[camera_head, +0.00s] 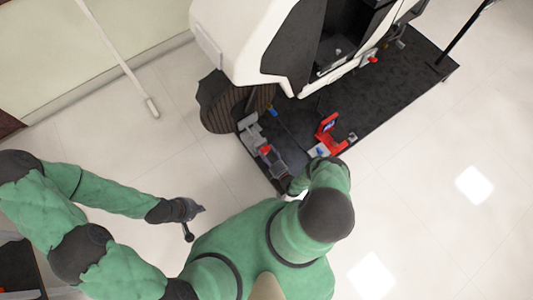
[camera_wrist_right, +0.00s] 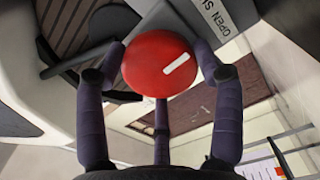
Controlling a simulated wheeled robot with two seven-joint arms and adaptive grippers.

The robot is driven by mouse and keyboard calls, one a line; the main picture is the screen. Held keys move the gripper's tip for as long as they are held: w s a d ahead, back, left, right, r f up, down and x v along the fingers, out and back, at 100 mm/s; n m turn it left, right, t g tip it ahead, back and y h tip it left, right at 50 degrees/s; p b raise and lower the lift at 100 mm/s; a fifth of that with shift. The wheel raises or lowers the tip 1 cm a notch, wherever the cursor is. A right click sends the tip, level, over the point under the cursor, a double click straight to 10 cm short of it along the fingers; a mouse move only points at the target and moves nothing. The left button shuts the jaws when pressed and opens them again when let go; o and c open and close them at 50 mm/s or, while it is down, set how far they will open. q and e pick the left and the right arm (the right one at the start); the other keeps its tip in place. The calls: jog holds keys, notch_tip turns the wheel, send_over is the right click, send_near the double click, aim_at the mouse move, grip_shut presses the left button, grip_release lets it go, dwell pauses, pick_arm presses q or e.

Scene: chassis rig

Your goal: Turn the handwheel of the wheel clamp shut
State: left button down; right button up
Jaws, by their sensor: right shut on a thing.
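The red handwheel (camera_wrist_right: 160,64) fills the middle of the right wrist view, with a short white stripe on its face. My right gripper (camera_wrist_right: 158,76) is closed around its rim, with dark fingers on the left, right and below. In the head view the grey wheel clamp (camera_head: 249,131) stands beside the brown-ribbed wheel (camera_head: 222,104), with the red handwheel (camera_head: 266,150) at its near end. My right gripper is partly hidden by my arm there. My left gripper (camera_head: 194,222) is empty over the floor, its fingers apart.
A white label reading "OPEN S…" (camera_wrist_right: 214,20) is partly visible beside the handwheel. A red bracket (camera_head: 329,131) stands on the dark platform (camera_head: 400,85) to the right. The white vehicle body (camera_head: 250,45) rises behind. The floor at left is mostly clear.

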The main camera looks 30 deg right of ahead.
jog(key=shift+s+a+m, duration=0.1)
jog(key=shift+a+m, duration=0.2)
jog(key=shift+a, duration=0.25)
jog(key=o, duration=1.2)
jog(key=shift+c, duration=0.2)
jog(key=shift+d, duration=0.25)
jog(key=shift+s+d, duration=0.15)
jog(key=shift+s, duration=0.3)
jog(key=s, duration=1.1)
jog(key=shift+d, duration=0.25)
jog(key=shift+w, duration=0.1)
